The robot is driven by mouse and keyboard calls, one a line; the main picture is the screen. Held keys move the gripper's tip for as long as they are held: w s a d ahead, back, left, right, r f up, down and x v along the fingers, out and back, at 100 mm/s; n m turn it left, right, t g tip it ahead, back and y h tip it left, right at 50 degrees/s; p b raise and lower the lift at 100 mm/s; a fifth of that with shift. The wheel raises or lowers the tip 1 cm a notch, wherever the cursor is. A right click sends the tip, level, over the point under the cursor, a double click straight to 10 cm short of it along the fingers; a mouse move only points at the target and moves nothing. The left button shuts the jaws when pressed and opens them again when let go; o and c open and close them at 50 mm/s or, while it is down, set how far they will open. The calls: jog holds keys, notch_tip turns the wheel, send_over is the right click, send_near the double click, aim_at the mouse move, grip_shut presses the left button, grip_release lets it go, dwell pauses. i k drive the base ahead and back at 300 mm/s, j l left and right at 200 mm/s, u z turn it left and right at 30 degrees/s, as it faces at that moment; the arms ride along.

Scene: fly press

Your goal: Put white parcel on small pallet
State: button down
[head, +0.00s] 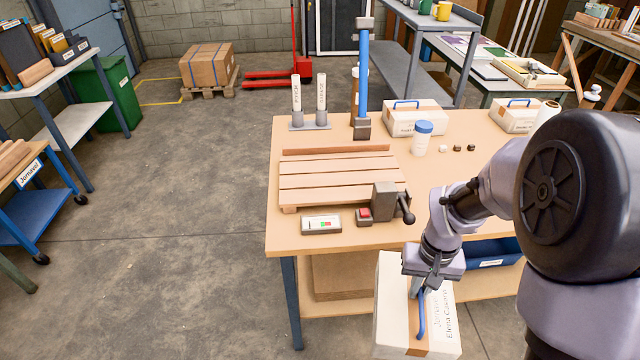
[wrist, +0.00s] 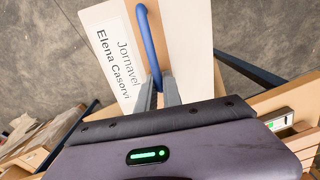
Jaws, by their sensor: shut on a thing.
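A white parcel (head: 393,310) with a brown band, a blue handle and a printed label hangs in front of the table's near edge in the head view. My gripper (head: 418,288) is shut on its blue handle. In the wrist view the parcel (wrist: 190,50) shows its top, with the text "Jornavel Elena Casorvi", and my gripper's fingers (wrist: 160,95) close on the handle (wrist: 148,45). The small slatted wooden pallet (head: 335,180) lies on the tabletop, up and left of the parcel, with nothing on its slats.
On the table (head: 290,240), a grey clamp (head: 385,200), a red-button box (head: 364,216) and a small display (head: 321,225) stand along the pallet's near side. A blue post (head: 363,80), a white jar (head: 422,138) and two more white parcels with handles (head: 412,119) (head: 513,117) stand behind.

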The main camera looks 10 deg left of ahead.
aim_at(350, 179)
jog(key=j+u, duration=0.1)
jog(key=u, duration=0.4)
jog(key=i+j+u, duration=0.1)
jog(key=u, duration=0.35)
jog(key=j+u, duration=0.1)
jog(key=u, duration=0.4)
jog(key=i+u, duration=0.15)
jog(key=u, duration=0.3)
jog(key=i+j, duration=0.15)
jog(key=i, duration=0.3)
jog(key=i+j+u, duration=0.1)
jog(key=i, duration=0.4)
jog(key=i+z, duration=0.1)
jog(key=z, duration=0.4)
jog(key=i+z, duration=0.15)
jog(key=z, duration=0.35)
jog(key=i+z, duration=0.15)
jog(key=z, duration=0.35)
